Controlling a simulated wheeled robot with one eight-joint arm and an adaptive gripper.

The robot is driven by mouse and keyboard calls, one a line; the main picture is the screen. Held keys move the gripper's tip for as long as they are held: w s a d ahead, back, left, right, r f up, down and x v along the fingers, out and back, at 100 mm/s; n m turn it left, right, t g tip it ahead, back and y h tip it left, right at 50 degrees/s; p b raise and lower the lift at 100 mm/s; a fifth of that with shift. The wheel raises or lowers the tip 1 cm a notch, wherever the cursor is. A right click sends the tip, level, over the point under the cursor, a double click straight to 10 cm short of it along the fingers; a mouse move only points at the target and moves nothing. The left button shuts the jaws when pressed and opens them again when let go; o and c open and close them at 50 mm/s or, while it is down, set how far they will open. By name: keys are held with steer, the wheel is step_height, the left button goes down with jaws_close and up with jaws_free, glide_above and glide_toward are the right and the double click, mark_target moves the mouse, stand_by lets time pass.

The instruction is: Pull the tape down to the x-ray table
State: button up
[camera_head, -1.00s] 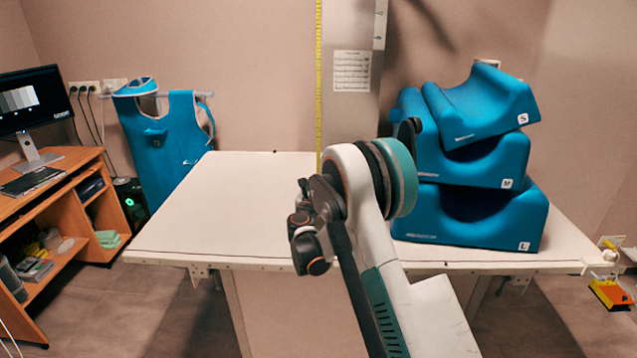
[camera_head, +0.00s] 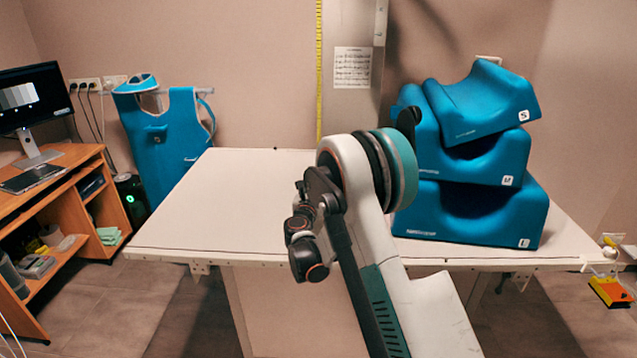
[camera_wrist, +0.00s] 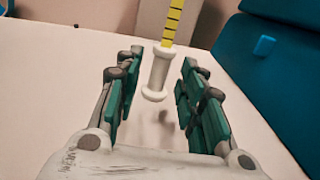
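The yellow tape (camera_head: 318,70) with black marks hangs straight down the back wall behind the x-ray table (camera_head: 190,215). In the wrist view the tape (camera_wrist: 173,20) ends in a white spool-shaped handle (camera_wrist: 157,72). My gripper (camera_wrist: 162,65) is open, its green-padded fingers standing on either side of the handle. I see a gap on both sides and no clear contact. The white table top (camera_wrist: 60,70) shows beyond and below the handle. In the head view my arm hides the handle and the fingers.
Stacked blue cushions (camera_head: 470,200) stand on the table's right, and their side (camera_wrist: 275,60) is close in the wrist view. A blue apron (camera_head: 170,145) hangs behind the table's left. A desk (camera_head: 60,215) with a monitor (camera_head: 35,100) stands at left. The table's left half is clear.

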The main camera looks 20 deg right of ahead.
steer(key=v, duration=0.8)
steer(key=shift+s+a, duration=0.2)
steer(key=shift+s, duration=0.15)
